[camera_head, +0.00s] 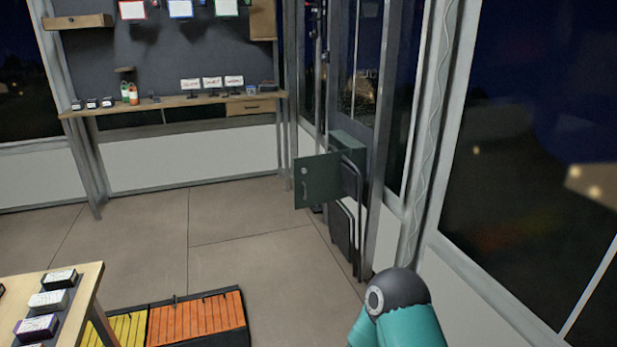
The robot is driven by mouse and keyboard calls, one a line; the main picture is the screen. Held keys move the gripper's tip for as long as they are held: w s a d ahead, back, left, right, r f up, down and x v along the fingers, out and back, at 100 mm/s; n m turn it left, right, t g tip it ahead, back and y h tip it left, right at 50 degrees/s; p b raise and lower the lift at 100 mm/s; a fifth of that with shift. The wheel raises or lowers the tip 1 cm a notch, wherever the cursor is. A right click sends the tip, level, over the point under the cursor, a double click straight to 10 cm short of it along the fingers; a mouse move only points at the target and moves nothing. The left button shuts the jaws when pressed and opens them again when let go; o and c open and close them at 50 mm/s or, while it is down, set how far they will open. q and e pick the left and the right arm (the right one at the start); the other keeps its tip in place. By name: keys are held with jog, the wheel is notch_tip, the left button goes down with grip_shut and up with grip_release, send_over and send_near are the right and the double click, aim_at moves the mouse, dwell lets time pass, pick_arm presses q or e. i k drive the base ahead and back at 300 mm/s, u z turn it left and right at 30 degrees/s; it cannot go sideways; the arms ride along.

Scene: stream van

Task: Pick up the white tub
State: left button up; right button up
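I cannot make out a white tub anywhere in the head view. A teal and dark grey part of my own arm shows at the bottom right, but no gripper fingers are visible. Neither my left nor my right gripper is in view.
A wooden table (93,283) with several small boxes stands at the lower left. Yellow slats (125,328) and orange slats (197,318) lie on the floor beside it. A dark green cabinet door (318,181) hangs open. A wall shelf (170,102) holds bottles and cards. The middle floor is clear.

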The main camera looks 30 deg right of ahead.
aim_at(252, 89)
jog(key=u, duration=0.1)
jog(key=i, duration=1.55)
jog(key=z, duration=1.5)
jog(key=i, duration=0.4)
jog(key=u, duration=0.2)
jog(key=k, duration=0.4)
jog(key=z, duration=0.1)
